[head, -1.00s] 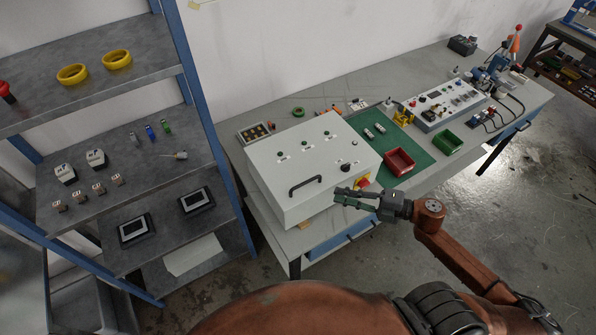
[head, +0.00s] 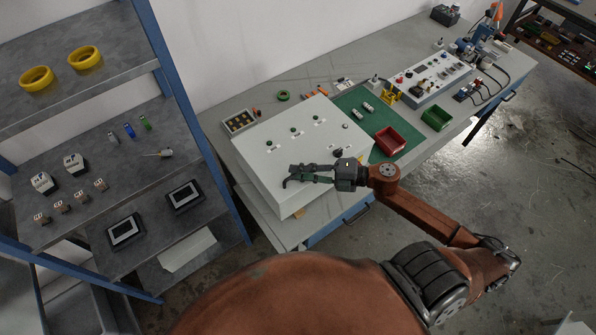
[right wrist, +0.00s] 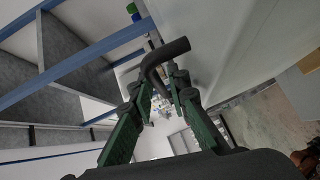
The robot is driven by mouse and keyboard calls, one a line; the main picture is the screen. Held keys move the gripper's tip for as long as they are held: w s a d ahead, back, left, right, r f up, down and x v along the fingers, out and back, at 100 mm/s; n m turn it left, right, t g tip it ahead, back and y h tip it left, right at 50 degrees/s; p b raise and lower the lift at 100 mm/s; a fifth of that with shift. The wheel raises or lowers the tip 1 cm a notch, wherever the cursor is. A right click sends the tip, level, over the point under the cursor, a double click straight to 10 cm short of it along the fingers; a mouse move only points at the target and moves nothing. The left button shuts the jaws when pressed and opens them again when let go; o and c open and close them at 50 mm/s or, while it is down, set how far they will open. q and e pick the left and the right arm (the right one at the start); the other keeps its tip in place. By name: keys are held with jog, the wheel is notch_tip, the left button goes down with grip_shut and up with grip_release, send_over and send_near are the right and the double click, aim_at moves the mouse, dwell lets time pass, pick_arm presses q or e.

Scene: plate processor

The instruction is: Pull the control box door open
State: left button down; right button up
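The control box (head: 262,138) is a white box on the workbench, with several green and black controls on its face. Its door appears closed. Its black bar handle (right wrist: 168,52) shows in the right wrist view, bending down between the fingers of my right gripper (right wrist: 160,88). In the head view my right gripper (head: 292,176) lies over the near part of the box face and largely hides the handle. Its fingers are apart on either side of the bar, with a gap visible; I see no firm grip. My left gripper is not in view.
The workbench (head: 222,117) carries a green mat with a red bin (head: 390,140), a green bin (head: 437,118) and a grey control panel (head: 430,80). A blue-framed shelf (head: 178,95) stands close on the left. Open floor lies right of the bench.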

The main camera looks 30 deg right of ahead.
jog(key=shift+w+a, duration=0.1)
jog(key=shift+a, duration=0.05)
jog(key=c, duration=0.4)
grip_shut()
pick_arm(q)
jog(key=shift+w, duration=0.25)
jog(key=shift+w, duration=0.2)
